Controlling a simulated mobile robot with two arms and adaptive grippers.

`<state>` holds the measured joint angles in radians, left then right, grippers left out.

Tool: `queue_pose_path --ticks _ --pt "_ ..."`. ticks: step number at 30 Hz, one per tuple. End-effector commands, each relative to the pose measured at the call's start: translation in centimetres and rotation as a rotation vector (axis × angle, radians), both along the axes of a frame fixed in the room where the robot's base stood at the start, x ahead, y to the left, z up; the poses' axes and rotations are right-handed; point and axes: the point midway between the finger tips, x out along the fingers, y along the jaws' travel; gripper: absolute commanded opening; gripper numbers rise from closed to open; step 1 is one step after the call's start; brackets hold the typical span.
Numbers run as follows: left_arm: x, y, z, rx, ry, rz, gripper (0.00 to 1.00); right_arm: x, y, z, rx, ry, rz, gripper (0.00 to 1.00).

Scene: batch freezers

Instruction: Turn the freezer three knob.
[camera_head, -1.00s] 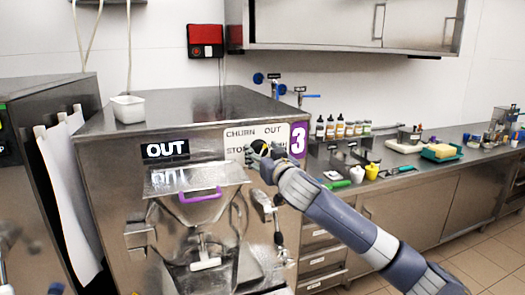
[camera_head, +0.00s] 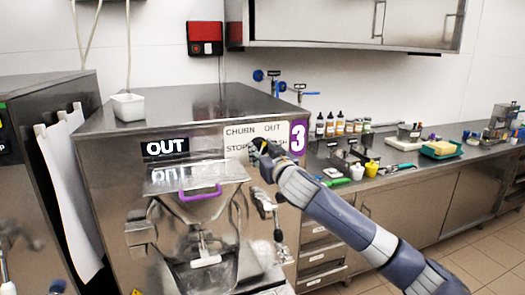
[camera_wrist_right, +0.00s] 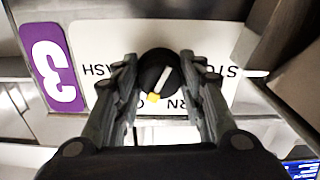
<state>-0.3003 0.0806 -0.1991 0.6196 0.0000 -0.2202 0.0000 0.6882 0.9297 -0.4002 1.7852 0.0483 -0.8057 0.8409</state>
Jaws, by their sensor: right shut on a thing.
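Freezer three (camera_head: 110,200) is the steel machine with a purple "3" sign and a display reading "OUT". Its label plate (camera_head: 238,131) carries CHURN, OUT, STOP and a partly covered WASH. The freezer three knob (camera_wrist_right: 160,72) is black with a white pointer line, and a yellow mark lies at its edge. My right gripper (camera_head: 262,150) is at the plate and mostly hides the knob in the head view. In the right wrist view the fingers of my right gripper (camera_wrist_right: 160,75) are shut on the knob from both sides. My left gripper is not in view.
A white tub (camera_head: 128,107) stands on top of the freezer. A hopper with a purple handle (camera_head: 200,193) is on its front, left of my right arm. A counter (camera_head: 410,182) with bottles and tools runs along the right, and a wall cabinet (camera_head: 345,25) hangs above.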

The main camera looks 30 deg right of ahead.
Motion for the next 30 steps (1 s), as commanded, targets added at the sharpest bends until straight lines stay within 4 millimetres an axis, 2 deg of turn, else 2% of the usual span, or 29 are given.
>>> queue_pose_path --ticks 30 --pt "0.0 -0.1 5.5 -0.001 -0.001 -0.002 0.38 0.0 -0.2 0.3 -0.894 0.217 0.000 0.13"
